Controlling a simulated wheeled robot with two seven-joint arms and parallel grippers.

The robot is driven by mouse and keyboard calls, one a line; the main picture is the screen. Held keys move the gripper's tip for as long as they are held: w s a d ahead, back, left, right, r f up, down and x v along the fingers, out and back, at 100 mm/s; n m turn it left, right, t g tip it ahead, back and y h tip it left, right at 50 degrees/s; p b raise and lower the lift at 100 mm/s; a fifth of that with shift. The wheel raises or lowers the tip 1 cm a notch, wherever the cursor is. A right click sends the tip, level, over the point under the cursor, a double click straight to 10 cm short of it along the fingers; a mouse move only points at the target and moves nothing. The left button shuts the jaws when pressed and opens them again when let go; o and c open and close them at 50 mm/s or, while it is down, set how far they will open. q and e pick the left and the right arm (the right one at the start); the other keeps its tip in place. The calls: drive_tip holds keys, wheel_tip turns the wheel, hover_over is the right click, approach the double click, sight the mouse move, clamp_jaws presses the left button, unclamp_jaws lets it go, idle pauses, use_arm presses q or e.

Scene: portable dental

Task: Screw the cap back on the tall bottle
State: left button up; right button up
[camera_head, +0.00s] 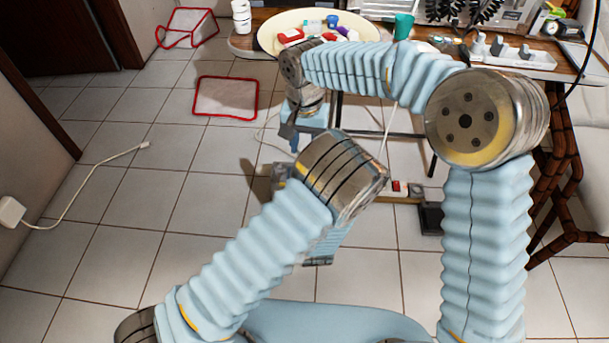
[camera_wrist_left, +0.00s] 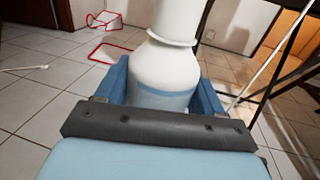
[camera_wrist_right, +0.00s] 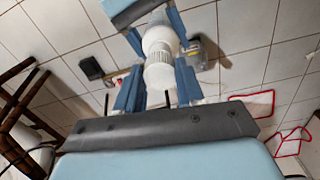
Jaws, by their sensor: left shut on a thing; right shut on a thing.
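The tall white bottle (camera_wrist_left: 165,75) stands upright in the left wrist view, with a blue band low on its body. My left gripper (camera_wrist_left: 164,92) is shut around its lower body. A white cylinder, apparently the cap (camera_wrist_left: 178,15), rises above the bottle's collar. In the right wrist view the white cap (camera_wrist_right: 158,75) is between the blue fingers of my right gripper (camera_wrist_right: 159,84), which is shut on it. Ribs show just beyond it, then the round bottle shoulder (camera_wrist_right: 160,38). Cap and bottle are in line; I cannot tell how far it is seated. My arms hide both in the head view.
A wooden table (camera_head: 240,44) at the back bears a cream oval tray (camera_head: 268,38) with small items and a white container (camera_head: 241,16). Red-edged pieces (camera_head: 226,97) lie on the tiled floor. Floor at left is mostly clear.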

drive_tip(key=shift+f, duration=0.15)
idle(0.7)
drive_tip(key=shift+f, duration=0.75)
drive_tip(key=shift+f, duration=0.6)
drive_tip(key=m, duration=2.7)
drive_tip(key=shift+w+a, duration=0.1)
drive_tip(key=shift+w, duration=0.15)
